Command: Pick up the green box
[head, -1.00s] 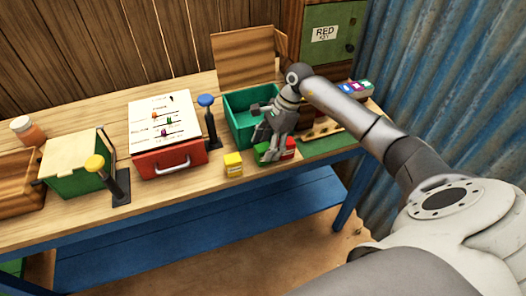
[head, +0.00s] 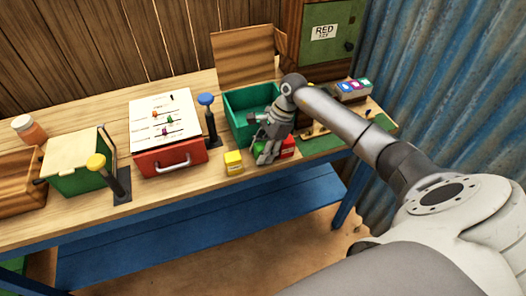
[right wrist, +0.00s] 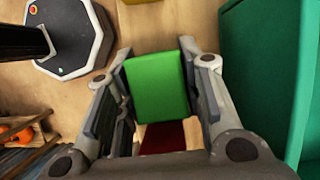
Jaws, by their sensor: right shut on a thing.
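The green box (right wrist: 157,85) is between the two fingers of my right gripper (right wrist: 160,92) in the right wrist view, and the fingers are shut on it. In the head view, only a little of the green box (head: 258,147) shows behind my right gripper (head: 266,157), in front of the teal bin. Whether it still touches the table cannot be told. My left gripper is not in view.
A red box (head: 288,146) is close at the right of the gripper, and a yellow box (head: 233,163) stands at its left. The open teal bin (head: 236,126) is just behind. A blue-knobbed lever (head: 207,108) stands left of the bin. The table's front edge is near.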

